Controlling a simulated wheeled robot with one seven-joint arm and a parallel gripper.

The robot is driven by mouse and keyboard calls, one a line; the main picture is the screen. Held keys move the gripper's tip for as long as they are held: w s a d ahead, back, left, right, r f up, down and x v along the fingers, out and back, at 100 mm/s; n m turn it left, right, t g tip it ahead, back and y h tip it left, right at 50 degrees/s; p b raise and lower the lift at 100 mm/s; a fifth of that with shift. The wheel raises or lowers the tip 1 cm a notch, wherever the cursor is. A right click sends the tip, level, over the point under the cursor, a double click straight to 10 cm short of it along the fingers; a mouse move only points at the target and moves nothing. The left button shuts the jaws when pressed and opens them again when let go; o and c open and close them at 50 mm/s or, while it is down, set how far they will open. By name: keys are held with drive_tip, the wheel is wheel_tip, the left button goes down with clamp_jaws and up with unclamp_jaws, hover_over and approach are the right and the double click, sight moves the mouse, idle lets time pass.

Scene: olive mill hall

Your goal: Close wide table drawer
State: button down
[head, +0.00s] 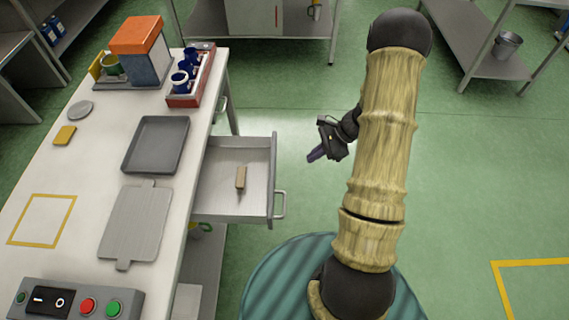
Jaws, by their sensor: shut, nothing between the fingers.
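The wide table drawer (218,196) is pulled out from the right side of the long white table (95,187). Its handle (281,205) is on the drawer's right-hand front. A small brown block-like item (241,178) lies inside the drawer. My gripper (313,156) is shut and empty, to the right of the drawer front and apart from it, pointing down and left. My arm reaches up on the right side of the view.
On the table are a dark tray (156,145), a grey board (136,224), a red rack with blue cups (191,76) and a button panel (75,300). A second handle (224,109) shows farther along the table side. Green floor right of the drawer is clear.

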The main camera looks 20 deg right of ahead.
drive_tip(key=d+f+m, duration=0.1)
drive_tip(key=w+d+f+m+t+y, duration=0.1)
drive_tip(key=shift+w+d+f+m, duration=0.2)
drive_tip(key=shift+w+f+m, duration=0.1)
drive_tip(key=shift+f+m, duration=0.1)
drive_tip(key=w+a+r+p+x, duration=0.1)
drive_tip(key=p+x, duration=0.3)
drive_tip(key=x, duration=0.8)
drive_tip(key=shift+a+r, duration=0.25)
drive_tip(key=shift+a, duration=0.5)
drive_tip(key=shift+w, duration=0.1)
